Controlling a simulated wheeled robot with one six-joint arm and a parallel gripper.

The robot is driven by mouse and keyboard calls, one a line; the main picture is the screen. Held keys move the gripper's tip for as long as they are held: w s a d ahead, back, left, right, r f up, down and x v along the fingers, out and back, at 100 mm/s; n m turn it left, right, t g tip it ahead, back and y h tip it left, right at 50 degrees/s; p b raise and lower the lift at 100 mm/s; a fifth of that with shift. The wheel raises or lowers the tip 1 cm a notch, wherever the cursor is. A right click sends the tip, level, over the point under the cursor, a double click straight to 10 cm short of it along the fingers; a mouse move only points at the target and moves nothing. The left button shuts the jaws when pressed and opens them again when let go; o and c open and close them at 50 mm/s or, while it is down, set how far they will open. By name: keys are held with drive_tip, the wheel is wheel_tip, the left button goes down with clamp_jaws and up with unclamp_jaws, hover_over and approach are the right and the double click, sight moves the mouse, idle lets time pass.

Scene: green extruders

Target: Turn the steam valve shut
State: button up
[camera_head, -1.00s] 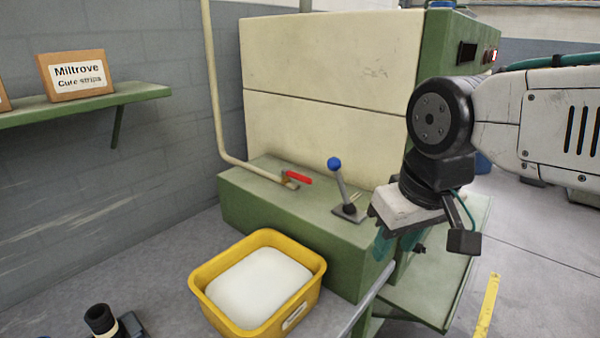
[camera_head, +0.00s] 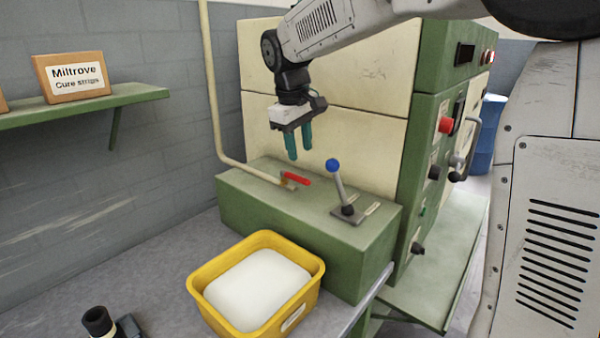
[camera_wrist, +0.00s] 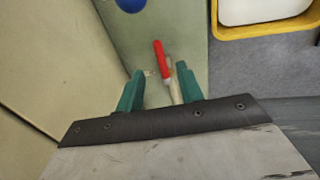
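The steam valve has a red lever handle (camera_head: 295,178) on the end of a cream pipe (camera_head: 222,130), on top of the green machine base (camera_head: 250,215). The handle lies along the pipe's end part, pointing right. My gripper (camera_head: 299,153) hangs above the valve, its two teal fingers pointing down, apart and empty. In the wrist view the red handle (camera_wrist: 161,58) shows beyond and between the fingertips (camera_wrist: 162,85), with the pipe end (camera_wrist: 176,92) by the right finger. No contact shows.
A lever with a blue ball knob (camera_head: 333,166) stands upright just right of the valve. A yellow bin (camera_head: 205,290) with white contents is in front. Cream machine panels (camera_head: 375,130) rise behind. A shelf with a box (camera_head: 72,78) is at left.

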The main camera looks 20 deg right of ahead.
sight(301, 178)
drive_tip(key=f, duration=0.2)
drive_tip(key=w+f, duration=0.1)
drive_tip(key=f, duration=0.2)
drive_tip(key=w+d+f, duration=0.1)
drive_tip(key=f, duration=0.2)
drive_tip(key=shift+f, duration=0.15)
clamp_jaws()
